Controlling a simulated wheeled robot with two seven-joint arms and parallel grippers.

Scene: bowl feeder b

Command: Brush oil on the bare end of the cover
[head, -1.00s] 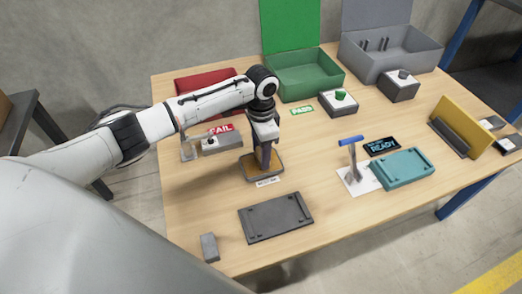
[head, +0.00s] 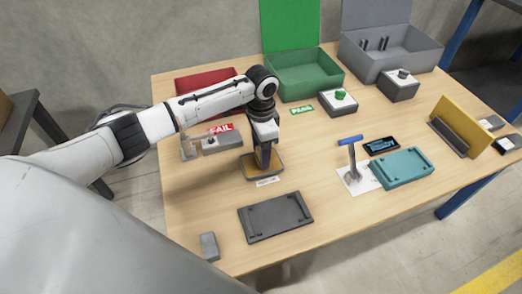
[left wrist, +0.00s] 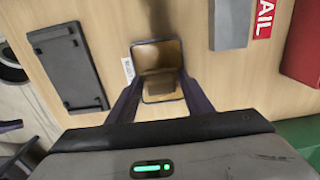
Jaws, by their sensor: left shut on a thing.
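My left gripper (head: 264,163) points down into a small shallow tray (head: 247,178) with an amber, oil-like surface. In the left wrist view its fingers (left wrist: 158,98) close on a brown block (left wrist: 157,86), which looks like the brush; the fingers mostly hide it in the head view. The tray's rim (left wrist: 181,58) shows around the block. I cannot tell if the block touches the amber surface. A dark grey flat plate (head: 275,217), possibly the cover, lies in front of the tray, clear of the gripper; it also shows in the left wrist view (left wrist: 68,68). My right gripper is not in view.
A small grey block (head: 209,246) stands at the front left edge. A blue-handled tool (head: 351,158) stands on a white sheet beside a teal plate (head: 402,168). A grey fixture (head: 222,141) stands close behind the gripper. Green (head: 305,80) and grey (head: 392,55) bins stand at the back.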

